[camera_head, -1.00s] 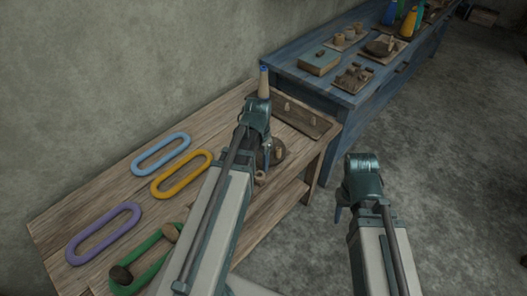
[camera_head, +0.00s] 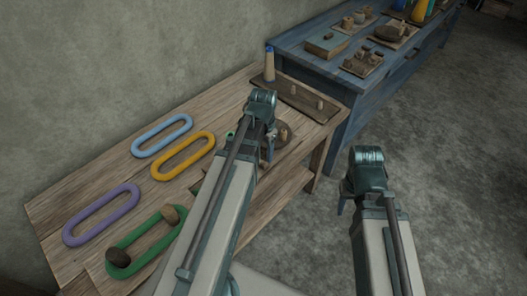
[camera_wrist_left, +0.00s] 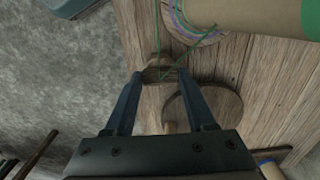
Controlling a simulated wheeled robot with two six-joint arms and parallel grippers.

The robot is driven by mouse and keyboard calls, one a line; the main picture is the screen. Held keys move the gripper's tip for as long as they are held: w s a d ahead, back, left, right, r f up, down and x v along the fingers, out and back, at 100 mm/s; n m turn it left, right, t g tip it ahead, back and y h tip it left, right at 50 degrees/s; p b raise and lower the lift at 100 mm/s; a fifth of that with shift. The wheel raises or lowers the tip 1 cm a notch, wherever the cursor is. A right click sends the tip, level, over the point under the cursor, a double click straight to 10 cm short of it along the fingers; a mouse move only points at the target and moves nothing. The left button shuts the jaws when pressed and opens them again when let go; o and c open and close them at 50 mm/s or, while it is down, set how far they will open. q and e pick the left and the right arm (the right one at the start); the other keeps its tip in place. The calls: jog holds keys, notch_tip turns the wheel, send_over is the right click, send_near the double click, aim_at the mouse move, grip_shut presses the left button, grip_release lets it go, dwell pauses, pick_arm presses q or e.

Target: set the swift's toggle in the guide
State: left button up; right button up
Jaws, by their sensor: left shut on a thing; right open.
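My left gripper (camera_head: 269,132) is over the right part of the wooden bench. In the left wrist view its two fingers (camera_wrist_left: 160,76) are shut on a small brown wooden piece, which I take to be the toggle (camera_wrist_left: 158,72). A thin green thread runs up from that piece. A round wooden disc (camera_wrist_left: 215,103) lies just right of the fingers; it shows as a round piece with a peg (camera_head: 284,136) in the head view. I cannot tell which part is the guide. My right gripper (camera_head: 342,205) is open and empty, over the floor right of the bench.
A blue-tipped cone (camera_head: 269,66) and a pegged board (camera_head: 305,98) stand behind my left gripper. Blue (camera_head: 162,135), yellow (camera_head: 183,155), purple (camera_head: 102,214) and green (camera_head: 148,242) loops lie on the left of the bench. A cream cylinder (camera_wrist_left: 245,14) is close in the wrist view.

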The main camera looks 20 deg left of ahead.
pick_arm(q)
jog(key=o, duration=1.4)
notch_tip(320, 180, up, 14)
jog(key=p, duration=1.4)
jog(key=shift+f, duration=0.1)
jog(key=shift+y, duration=0.6)
jog(key=s+d, duration=0.3)
jog(key=d, duration=0.3)
jog(key=s+d, duration=0.3)
jog(key=d, duration=0.3)
jog(key=s+d, duration=0.3)
jog(key=d, duration=0.4)
jog(key=shift+s+d, duration=0.1)
